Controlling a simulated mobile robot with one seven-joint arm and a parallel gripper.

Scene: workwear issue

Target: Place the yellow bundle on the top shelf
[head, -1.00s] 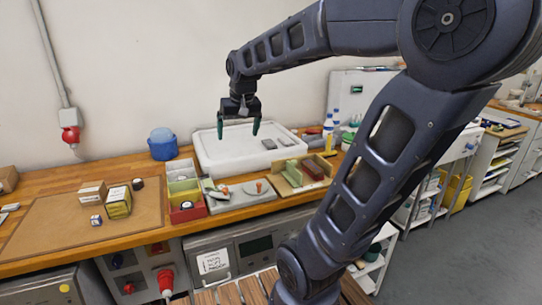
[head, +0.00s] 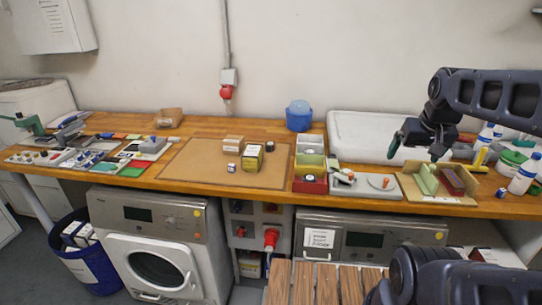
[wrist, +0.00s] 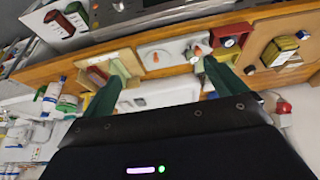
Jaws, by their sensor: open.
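A yellow-sided block (head: 252,158), perhaps the yellow bundle, stands on the brown mat (head: 190,168) on the wooden bench. It also shows at the right of the wrist view (wrist: 282,50). My gripper (head: 416,146) is open and empty, its dark green fingers apart. It hangs in front of the white basin at the right, well away from the block. In the wrist view my gripper (wrist: 165,82) has nothing between its fingers. I cannot make out a top shelf in the current views.
Next to the block are a cardboard box (head: 233,139) and a small white box (head: 231,167). Wooden slats (head: 315,285) are in front.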

